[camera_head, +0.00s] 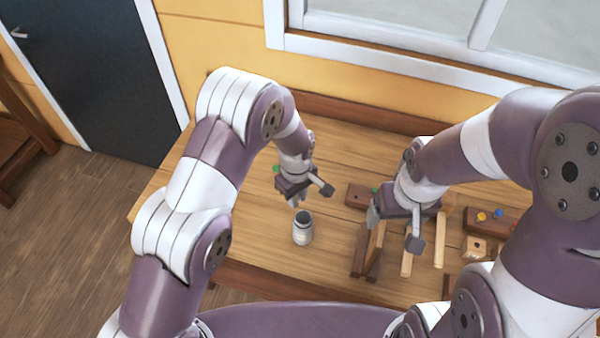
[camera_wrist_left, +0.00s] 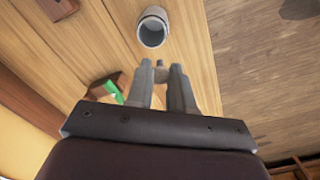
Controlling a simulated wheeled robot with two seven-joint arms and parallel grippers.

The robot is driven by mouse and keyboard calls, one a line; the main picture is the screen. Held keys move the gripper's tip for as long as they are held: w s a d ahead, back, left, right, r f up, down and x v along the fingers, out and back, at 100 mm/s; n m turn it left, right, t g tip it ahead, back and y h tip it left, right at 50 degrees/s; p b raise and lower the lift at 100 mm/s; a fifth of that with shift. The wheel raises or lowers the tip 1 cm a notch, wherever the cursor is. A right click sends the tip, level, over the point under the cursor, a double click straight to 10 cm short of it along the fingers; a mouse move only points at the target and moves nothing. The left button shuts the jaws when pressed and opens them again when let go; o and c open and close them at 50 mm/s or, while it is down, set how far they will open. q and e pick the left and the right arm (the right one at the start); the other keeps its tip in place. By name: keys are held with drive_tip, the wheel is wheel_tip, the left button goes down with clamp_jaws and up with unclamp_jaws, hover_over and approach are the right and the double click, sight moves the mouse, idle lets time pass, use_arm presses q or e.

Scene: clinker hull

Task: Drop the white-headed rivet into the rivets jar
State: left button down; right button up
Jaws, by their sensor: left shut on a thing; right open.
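The rivets jar (camera_head: 302,230), a small pale jar with a dark rim, stands upright and open on the bench. It also shows in the left wrist view (camera_wrist_left: 152,28), its mouth facing the camera. My left gripper (camera_head: 294,203) is just above and behind the jar. In the left wrist view my left gripper (camera_wrist_left: 161,68) is shut on a small pale grey-white piece, the white-headed rivet (camera_wrist_left: 161,74), mostly hidden between the fingertips. The rivet appears beside the jar's mouth, not inside it. My right gripper (camera_head: 396,228) is open and empty over the wooden parts.
Upright boards (camera_head: 368,250) and wooden strips (camera_head: 439,240) stand right of the jar. Bare bench (camera_head: 235,215) lies left of the jar.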

use_arm(q)
drive_tip(key=a, duration=0.1)
drive_tip(key=b, duration=0.4)
hover_over(303, 227)
drive_tip(key=w+a, duration=0.2)
drive_tip(key=w, duration=0.1)
drive_tip(key=f, duration=0.7)
drive_tip(key=shift+s+a+f, duration=0.1)
drive_tip(key=shift+s, duration=0.15)
drive_tip(key=c, duration=0.9)
unclamp_jaws()
drive_tip(key=shift+d, duration=0.35)
drive_tip(key=shift+a, duration=0.1)
use_arm(e)
wheel_tip(303, 227, down, 4)
drive_tip(key=shift+w+d+f, duration=0.15)
drive_tip(key=shift+f, duration=0.05)
